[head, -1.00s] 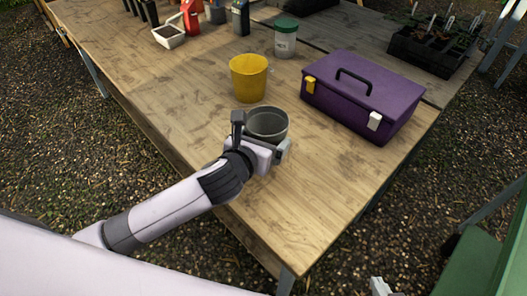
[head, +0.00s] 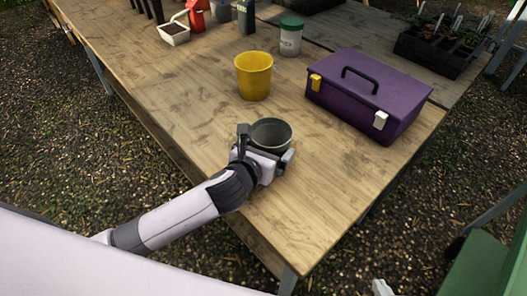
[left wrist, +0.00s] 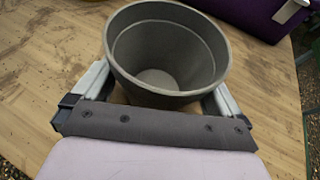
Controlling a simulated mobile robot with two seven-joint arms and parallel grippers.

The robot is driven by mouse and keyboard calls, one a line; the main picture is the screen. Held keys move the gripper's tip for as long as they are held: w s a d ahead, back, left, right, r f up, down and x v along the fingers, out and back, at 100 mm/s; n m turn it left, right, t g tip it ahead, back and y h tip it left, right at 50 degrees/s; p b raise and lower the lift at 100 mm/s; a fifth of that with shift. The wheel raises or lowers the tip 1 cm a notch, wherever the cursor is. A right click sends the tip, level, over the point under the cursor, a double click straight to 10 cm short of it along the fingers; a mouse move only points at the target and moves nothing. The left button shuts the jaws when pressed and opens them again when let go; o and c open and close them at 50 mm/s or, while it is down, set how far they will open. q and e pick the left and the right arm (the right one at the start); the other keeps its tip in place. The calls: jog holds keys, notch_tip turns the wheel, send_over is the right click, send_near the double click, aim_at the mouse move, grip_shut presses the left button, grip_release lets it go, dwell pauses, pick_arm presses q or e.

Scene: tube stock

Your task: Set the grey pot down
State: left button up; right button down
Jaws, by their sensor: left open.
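The grey pot (head: 271,133) is upright on the wooden table (head: 335,190), near its front edge. My left gripper (head: 266,147) is low at the pot's near side, with one finger on each side of it. In the left wrist view the pot (left wrist: 165,55) is empty, and the open fingers flank its lower wall. Its foot is partly hidden by the gripper. A pale tip that may be my right gripper (head: 381,287) shows at the bottom edge; its jaws cannot be made out.
A yellow pot (head: 254,77) stands behind the grey pot. A purple toolbox (head: 367,95) is to the right. A green-lidded jar (head: 291,37), a white scoop-like container (head: 174,30) and a seedling tray (head: 440,45) are farther back. The table right of the gripper is clear.

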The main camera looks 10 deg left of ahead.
pick_arm(q)
jog(key=p+v, duration=0.1)
jog(key=v, duration=1.1)
jog(key=shift+r, duration=0.1)
jog(key=n, duration=0.3)
jog(key=shift+s+a+f+g+y, duration=0.25)
jog(key=shift+s+a+g+y, duration=0.05)
jog(key=shift+a, duration=0.1)
jog(key=s+a+f+n+g+y, duration=0.1)
jog(key=s+a+f+n+g, duration=0.2)
jog(key=s+n, duration=0.55)
jog(key=s+a+f+n+g, duration=0.2)
jog(key=s+a+n+g, duration=0.15)
jog(key=n, duration=1.05)
jog(key=s+a+f+n+g+y, duration=0.1)
jog(key=s+a+f+n+g, duration=0.3)
jog(key=n, duration=0.7)
jog(key=w+d+f+t+h, duration=0.2)
jog(key=w+f+t, duration=0.3)
jog(key=f+t, duration=0.3)
jog(key=shift+w+d+m, duration=0.3)
jog(key=shift+d+m, duration=0.05)
jog(key=shift+d, duration=0.45)
jog(key=shift+t, duration=0.25)
